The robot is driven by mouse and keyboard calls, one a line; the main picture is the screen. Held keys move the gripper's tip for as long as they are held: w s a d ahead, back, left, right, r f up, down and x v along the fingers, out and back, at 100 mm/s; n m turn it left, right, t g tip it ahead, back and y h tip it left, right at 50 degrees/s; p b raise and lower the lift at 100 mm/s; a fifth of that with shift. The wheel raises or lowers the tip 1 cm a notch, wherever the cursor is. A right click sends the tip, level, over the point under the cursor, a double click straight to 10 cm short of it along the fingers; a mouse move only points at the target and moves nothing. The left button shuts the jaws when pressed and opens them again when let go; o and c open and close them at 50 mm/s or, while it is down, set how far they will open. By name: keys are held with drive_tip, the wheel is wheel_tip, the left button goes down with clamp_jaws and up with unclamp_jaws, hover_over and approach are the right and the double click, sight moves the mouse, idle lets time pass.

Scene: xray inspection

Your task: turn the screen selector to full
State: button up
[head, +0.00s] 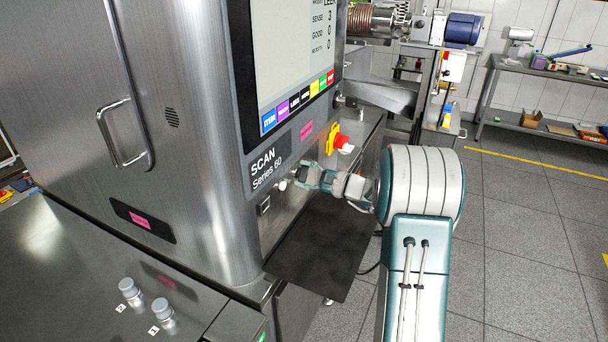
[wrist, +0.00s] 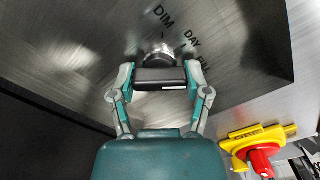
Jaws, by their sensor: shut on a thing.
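The screen selector (wrist: 160,78) shows in the wrist view as a black bar-shaped knob with a white mark, on a silver round base. The labels DIM (wrist: 163,14) and DAY (wrist: 192,38) stand around it on the metal panel. A third label is partly hidden behind my right finger. My gripper (wrist: 161,72) has one finger on each side of the knob and is shut on it. In the head view, my gripper (head: 303,178) is against the machine's front panel below the SCAN Series 60 label, and it hides most of the knob.
A large screen (head: 290,50) is above. A dark flat plate (head: 322,250) lies below my gripper. Open floor (head: 510,240) is at the right.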

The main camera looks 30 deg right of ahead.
drive_tip(key=shift+f+m, duration=0.35)
drive_tip(key=shift+m, duration=0.65)
drive_tip(key=o, duration=1.2)
drive_tip(key=shift+c, duration=0.2)
drive_tip(key=shift+r, duration=0.1)
drive_tip(key=shift+d+r, duration=0.1)
drive_tip(key=shift+d, duration=0.05)
drive_tip(key=v, duration=1.1)
drive_tip(key=shift+s+d, duration=0.3)
